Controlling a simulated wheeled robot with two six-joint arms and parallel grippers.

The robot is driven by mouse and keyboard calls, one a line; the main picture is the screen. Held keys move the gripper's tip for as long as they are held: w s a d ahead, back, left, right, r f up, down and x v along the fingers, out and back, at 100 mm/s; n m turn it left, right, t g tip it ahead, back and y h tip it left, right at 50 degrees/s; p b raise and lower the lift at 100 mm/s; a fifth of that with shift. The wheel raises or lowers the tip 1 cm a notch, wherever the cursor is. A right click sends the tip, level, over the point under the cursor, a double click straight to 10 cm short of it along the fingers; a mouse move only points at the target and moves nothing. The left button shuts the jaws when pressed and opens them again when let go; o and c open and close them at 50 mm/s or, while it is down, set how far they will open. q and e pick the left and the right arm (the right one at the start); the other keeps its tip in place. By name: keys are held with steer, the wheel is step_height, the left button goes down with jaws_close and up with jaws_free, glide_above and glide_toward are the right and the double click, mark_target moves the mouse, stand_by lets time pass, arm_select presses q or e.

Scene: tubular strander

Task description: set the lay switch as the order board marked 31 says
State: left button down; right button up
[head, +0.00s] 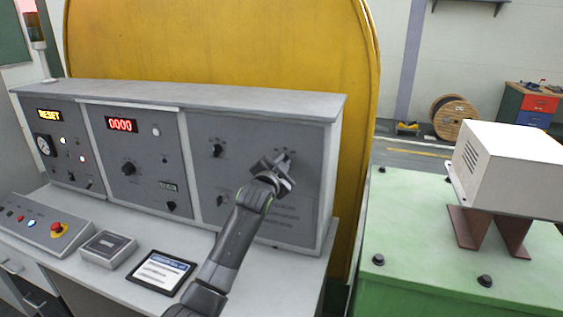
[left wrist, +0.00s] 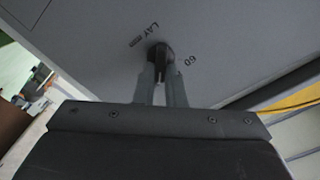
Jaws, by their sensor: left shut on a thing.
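My left gripper (head: 277,170) is at the right panel of the grey control cabinet (head: 262,215), its jaws at the panel face. In the left wrist view its two fingers (left wrist: 161,72) are shut on a dark knob, the lay switch (left wrist: 161,50). The label LAY is printed beside it, and a marking that looks like 60 is on the other side. In the head view the arm and gripper hide the switch. Its exact setting is hard to tell. No board marked 31 can be made out. My right gripper is not in view.
Other knobs (head: 217,150) sit left of my gripper on the same panel. Displays read RESET (head: 49,114) and 0000 (head: 121,124). A tablet (head: 161,272) with unreadable text and a red stop button (head: 57,227) are on the desk. A green machine top (head: 420,225) stands right.

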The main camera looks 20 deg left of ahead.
arm_select(q)
steer(key=shift+m, duration=0.3)
steer(key=c, duration=1.5)
jaws_free()
steer(key=s+b, duration=0.4)
steer(key=s, duration=1.3)
steer(key=shift+s+a, duration=0.2)
steer(key=shift+a, duration=0.05)
